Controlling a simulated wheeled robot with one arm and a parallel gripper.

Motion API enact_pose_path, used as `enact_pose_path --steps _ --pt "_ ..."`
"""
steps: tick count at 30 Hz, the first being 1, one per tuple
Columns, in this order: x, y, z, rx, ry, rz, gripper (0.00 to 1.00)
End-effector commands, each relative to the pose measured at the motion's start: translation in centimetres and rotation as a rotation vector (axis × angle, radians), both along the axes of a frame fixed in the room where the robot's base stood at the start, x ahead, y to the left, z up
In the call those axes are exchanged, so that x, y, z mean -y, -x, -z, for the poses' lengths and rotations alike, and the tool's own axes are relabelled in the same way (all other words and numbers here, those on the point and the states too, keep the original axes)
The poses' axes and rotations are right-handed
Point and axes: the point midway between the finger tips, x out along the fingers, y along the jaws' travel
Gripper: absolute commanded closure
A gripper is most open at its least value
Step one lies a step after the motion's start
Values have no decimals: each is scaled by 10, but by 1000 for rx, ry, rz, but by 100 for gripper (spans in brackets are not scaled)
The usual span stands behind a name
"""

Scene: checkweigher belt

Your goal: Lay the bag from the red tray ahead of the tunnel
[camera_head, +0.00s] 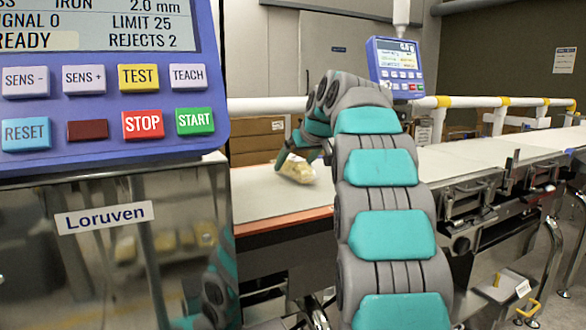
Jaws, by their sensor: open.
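A pale yellowish bag (297,170) lies on the white belt (262,197), to the right of the steel housing of the machine marked Loruven (150,262). My gripper (296,161) is open at the bag, with its fingers around the bag's upper part. The frame does not show clearly whether the fingers touch it. My teal and grey arm covers part of the belt. The tunnel opening cannot be made out, and I see no red tray.
A large control panel (105,90) fills the upper left. A smaller blue display (398,67) stands behind my arm. A white guard rail with yellow bands (470,101) runs behind the belt. The belt (462,157) at right is clear.

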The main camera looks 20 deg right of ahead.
Motion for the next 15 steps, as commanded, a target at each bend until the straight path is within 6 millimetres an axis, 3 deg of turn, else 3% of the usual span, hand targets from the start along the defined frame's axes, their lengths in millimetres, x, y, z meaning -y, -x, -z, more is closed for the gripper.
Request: enact_pose_path --steps 4,10,15 --pt "0 -12 12 -3 -1 0 0" --pt "0 -13 13 -1 -1 0 0" --pt "0 -13 13 -1 -1 0 17"
